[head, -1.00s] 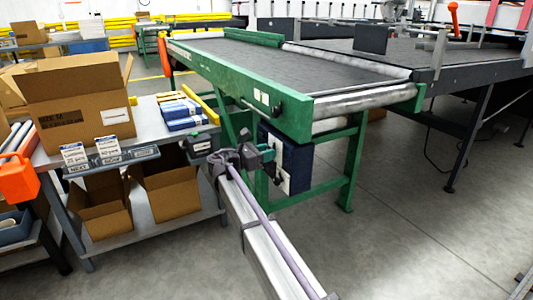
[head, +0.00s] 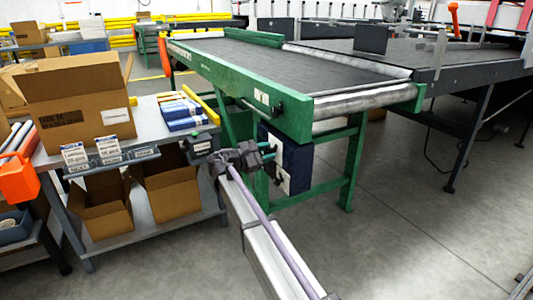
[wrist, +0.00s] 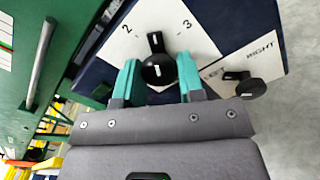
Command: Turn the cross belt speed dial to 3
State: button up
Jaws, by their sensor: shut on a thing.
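The cross belt speed dial (wrist: 158,70) is a black knob with a raised pointer on a white plate (wrist: 198,40) in the wrist view. The numbers 2 and 3 show on the plate, and the pointer points up between them. My gripper (wrist: 160,80) is shut on the dial, with one teal finger on each side of it. In the head view my gripper (head: 272,152) is at the front of the dark blue control box (head: 298,165) under the green conveyor. The dial is not clearly visible there.
A second black knob (wrist: 251,86) sits close to the right finger, on a plate marked LEFT and RIGHT. The green conveyor frame (head: 290,120) is just above the box. A table (head: 150,128) with cartons stands to the left.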

jog(key=m, duration=0.4)
jog(key=shift+m, duration=0.3)
jog(key=m, duration=0.4)
jog(key=shift+m, duration=0.3)
jog(key=o, duration=0.9)
jog(key=v, duration=1)
jog(key=shift+s+a, duration=0.2)
jog(key=shift+a, duration=0.1)
